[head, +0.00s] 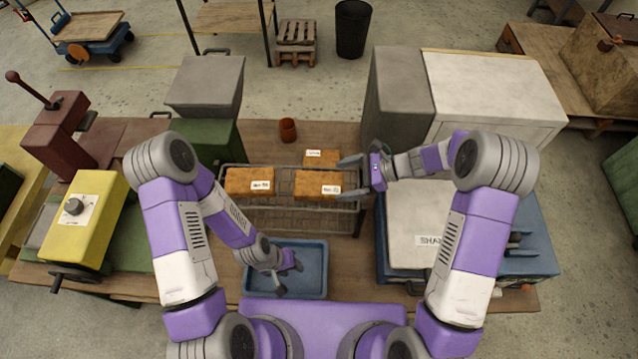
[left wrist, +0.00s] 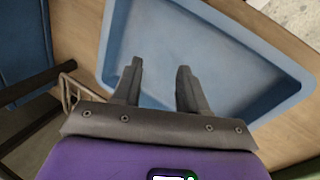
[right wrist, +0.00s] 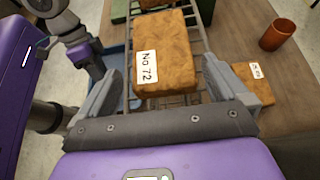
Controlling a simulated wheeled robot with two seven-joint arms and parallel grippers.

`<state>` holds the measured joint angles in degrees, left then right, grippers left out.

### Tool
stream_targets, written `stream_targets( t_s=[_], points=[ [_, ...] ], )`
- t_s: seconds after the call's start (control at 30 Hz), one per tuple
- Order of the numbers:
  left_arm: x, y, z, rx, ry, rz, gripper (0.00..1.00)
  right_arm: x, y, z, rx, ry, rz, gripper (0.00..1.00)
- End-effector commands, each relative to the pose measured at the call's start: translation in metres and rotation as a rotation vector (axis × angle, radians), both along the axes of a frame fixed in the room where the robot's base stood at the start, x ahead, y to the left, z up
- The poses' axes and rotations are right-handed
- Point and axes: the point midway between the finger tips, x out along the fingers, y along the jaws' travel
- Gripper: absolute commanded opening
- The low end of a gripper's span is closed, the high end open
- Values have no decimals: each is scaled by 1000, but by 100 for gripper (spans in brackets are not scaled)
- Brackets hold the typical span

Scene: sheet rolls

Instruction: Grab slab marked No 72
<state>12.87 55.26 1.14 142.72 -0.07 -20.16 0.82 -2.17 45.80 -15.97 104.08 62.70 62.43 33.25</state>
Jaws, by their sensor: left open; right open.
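The slab marked No 72 (right wrist: 168,77) is an orange-brown block with a white label. It lies on the wire rack (head: 285,213), and in the head view it is the right slab (head: 308,176) of the front pair. My right gripper (head: 349,179) is open at the slab's right end. In the right wrist view its fingers stand on either side of the slab's near end, with gaps showing. My left gripper (head: 289,279) is open and empty over the blue tray (left wrist: 215,45).
Another labelled slab (head: 243,178) lies left on the rack. A smaller-looking one (head: 322,154) lies behind, beside the rack. A brown cup (head: 287,130) stands at the back. A grey cabinet (head: 397,95) and a box machine (head: 425,215) close off the right side.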

Motion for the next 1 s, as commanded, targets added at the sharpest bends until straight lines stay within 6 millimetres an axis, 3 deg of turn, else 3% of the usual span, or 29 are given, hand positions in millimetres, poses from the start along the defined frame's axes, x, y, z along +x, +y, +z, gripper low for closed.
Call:
stream_targets(
  t_s=[0.23,0.5,0.83,1.0],
  points=[
    [0,0,2,0,-1,0,43,0,19,-10,-1,0,1,100],
    [0,0,4,0,-1,0,43,0,55,-30,-2,1,0,100],
    [0,0,4,0,-1,0,43,1,61,-34,-2,-1,-3,100],
    [0,0,4,0,-1,0,43,1,61,-34,-2,-1,-3,74]
  ],
)
